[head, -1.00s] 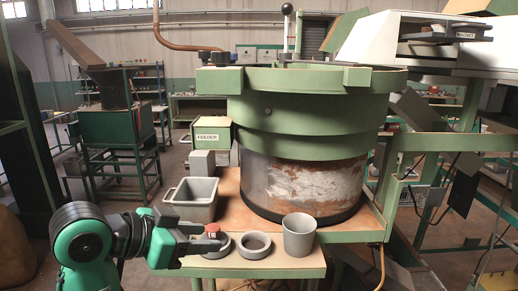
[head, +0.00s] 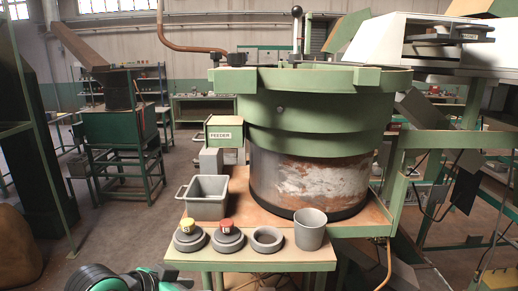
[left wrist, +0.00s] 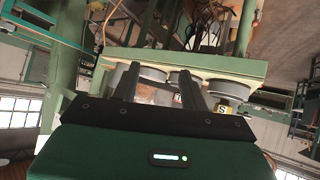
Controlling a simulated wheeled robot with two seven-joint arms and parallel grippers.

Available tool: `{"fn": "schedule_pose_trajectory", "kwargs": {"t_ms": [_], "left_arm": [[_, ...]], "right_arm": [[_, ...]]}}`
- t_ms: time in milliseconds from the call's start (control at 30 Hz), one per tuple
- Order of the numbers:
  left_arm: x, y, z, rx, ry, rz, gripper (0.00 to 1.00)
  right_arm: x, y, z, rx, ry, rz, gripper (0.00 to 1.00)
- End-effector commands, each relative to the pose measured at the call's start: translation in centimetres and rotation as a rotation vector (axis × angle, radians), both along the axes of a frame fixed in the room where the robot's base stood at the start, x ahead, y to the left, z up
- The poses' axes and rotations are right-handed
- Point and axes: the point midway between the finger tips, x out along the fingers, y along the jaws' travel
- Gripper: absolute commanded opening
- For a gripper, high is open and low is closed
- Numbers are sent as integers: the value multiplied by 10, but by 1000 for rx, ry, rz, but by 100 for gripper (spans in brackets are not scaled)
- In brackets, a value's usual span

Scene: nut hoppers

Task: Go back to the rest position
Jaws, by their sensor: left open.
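My left arm shows only as a dark and green piece at the bottom left of the head view; its fingers are out of that picture. In the left wrist view my left gripper (left wrist: 158,88) has its two dark fingers apart with nothing held between them. The green shelf (left wrist: 205,62) with its grey rings lies beyond the fingertips, seen at an odd angle. A yellow-topped piece (head: 187,226) and a red-topped piece (head: 226,226) each sit at a grey ring on the front shelf. My right gripper is not in view.
An empty grey ring (head: 267,239) and a grey cup (head: 310,230) stand to the right on the shelf. A grey bin (head: 206,198) sits behind. The large green feeder bowl (head: 316,115) rises over the table. Floor left of the shelf (head: 110,235) is clear.

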Motion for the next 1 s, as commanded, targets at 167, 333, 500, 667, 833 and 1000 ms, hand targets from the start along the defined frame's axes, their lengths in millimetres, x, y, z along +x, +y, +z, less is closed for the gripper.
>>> {"fn": "schedule_pose_trajectory", "kwargs": {"t_ms": [167,333,500,667,833,1000], "left_arm": [[-24,17,-72,42,122,111,44],[-58,34,-132,101,225,209,44],[-101,53,-184,174,317,294,44],[-144,69,-223,251,390,354,44],[-182,82,-248,319,443,391,44],[-216,93,-264,378,484,417,44]], "right_arm": [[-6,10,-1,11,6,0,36],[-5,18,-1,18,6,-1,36],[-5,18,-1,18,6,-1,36],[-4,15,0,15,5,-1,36],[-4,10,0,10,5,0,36],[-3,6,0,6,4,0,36]]}}
